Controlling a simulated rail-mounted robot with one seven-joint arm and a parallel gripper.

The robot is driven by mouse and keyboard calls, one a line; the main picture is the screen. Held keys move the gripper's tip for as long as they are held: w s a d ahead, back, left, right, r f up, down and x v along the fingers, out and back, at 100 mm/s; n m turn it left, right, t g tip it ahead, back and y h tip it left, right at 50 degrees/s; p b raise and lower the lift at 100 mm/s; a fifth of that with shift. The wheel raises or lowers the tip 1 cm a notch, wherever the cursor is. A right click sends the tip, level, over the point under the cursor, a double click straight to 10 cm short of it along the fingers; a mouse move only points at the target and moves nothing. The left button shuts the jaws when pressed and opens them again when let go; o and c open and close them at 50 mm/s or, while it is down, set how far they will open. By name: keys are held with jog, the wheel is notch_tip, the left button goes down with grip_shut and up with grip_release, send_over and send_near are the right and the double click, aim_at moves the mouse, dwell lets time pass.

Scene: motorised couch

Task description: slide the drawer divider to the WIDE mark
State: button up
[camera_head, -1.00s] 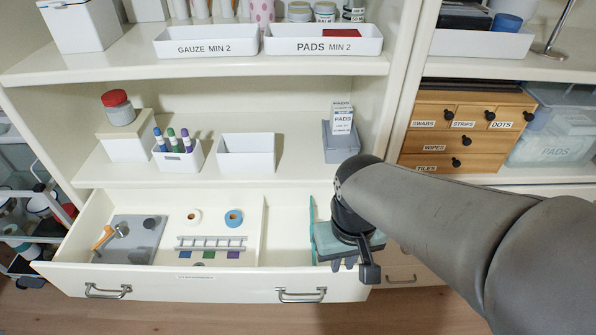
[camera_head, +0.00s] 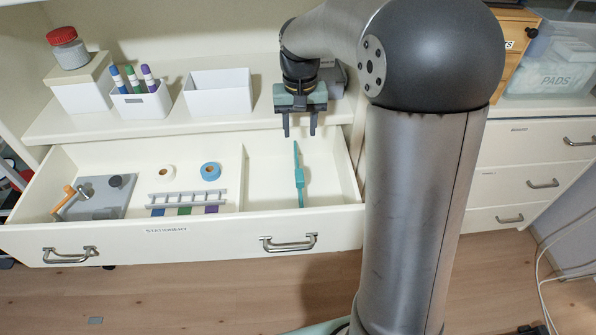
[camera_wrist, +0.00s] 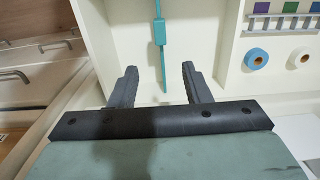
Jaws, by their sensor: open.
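The drawer (camera_head: 190,240) is pulled out. A thin teal divider (camera_head: 299,180) with a thicker middle part stands in its right compartment, running front to back. The divider also shows in the wrist view (camera_wrist: 159,32), its lower end in line with the gap between my fingers. My gripper (camera_head: 299,130) is open and empty, pointing down near the drawer's back edge, apart from the divider. The gripper also shows in the wrist view (camera_wrist: 160,72). I cannot make out a WIDE mark in these frames.
A fixed white partition (camera_head: 242,180) bounds the right compartment. Left of it lie tape rolls (camera_head: 211,171), a grey ladder-like rack (camera_head: 187,198) with coloured patches, and a grey tray (camera_head: 95,195). A shelf with a pen holder (camera_head: 143,104) and an empty white bin (camera_head: 217,93) is behind.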

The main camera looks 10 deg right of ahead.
aim_at(300, 175)
notch_tip(300, 175, down, 16)
jog(key=shift+b, duration=1.2)
